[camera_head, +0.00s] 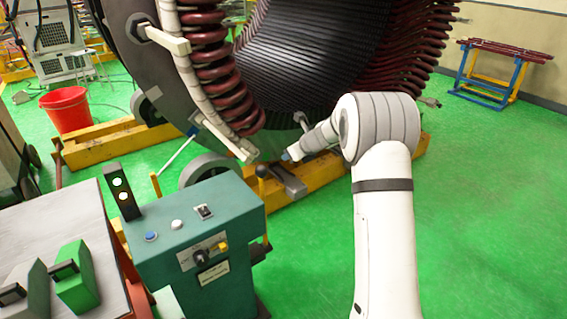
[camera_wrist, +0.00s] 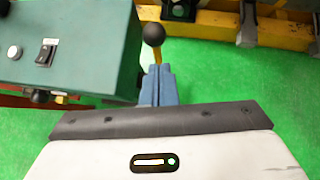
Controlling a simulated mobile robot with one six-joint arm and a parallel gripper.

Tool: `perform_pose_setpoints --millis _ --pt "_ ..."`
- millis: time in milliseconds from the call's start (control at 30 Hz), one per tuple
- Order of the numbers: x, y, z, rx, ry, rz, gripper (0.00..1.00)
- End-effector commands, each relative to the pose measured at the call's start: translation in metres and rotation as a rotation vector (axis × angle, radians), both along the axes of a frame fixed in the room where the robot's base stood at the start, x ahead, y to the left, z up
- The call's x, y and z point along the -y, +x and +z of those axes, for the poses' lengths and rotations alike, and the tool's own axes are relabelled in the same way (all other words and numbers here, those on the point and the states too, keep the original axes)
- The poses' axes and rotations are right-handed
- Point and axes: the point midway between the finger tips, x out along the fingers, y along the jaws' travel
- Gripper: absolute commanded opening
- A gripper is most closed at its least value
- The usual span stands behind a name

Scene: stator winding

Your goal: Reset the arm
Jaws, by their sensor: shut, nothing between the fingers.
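My white arm (camera_head: 384,220) rises from the bottom right in the head view and bends left at its upper joint. My gripper (camera_head: 287,156) is at its end, in front of the lower edge of the large stator. In the wrist view my gripper (camera_wrist: 159,72) shows as two blue-grey fingers closed together, with nothing between them. A lever with a black ball knob (camera_wrist: 153,34) and a yellow stem appears just beyond the fingertips. I cannot tell whether they touch. In the head view the knob (camera_head: 262,171) is left of and below my gripper.
The green control box (camera_head: 200,238) with buttons and switches stands left of my arm. The stator (camera_head: 310,60) with dark red coils rests on yellow beams (camera_head: 110,150). A red bucket (camera_head: 67,108) stands at the left. The green floor to the right is clear up to a blue-legged stand (camera_head: 465,75).

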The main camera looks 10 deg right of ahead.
Motion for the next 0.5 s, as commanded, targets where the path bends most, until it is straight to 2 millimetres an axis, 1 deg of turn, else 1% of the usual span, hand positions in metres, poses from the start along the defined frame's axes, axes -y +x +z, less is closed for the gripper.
perform_pose_setpoints --millis 100,400,500 --pt "0.0021 -0.0024 0.004 0.0 -0.001 0.001 0.0" --pt "0.0028 -0.0027 0.0045 0.0 -0.001 0.001 0.0" --pt "0.0014 -0.0084 0.0104 0.011 -0.024 0.029 0.0"
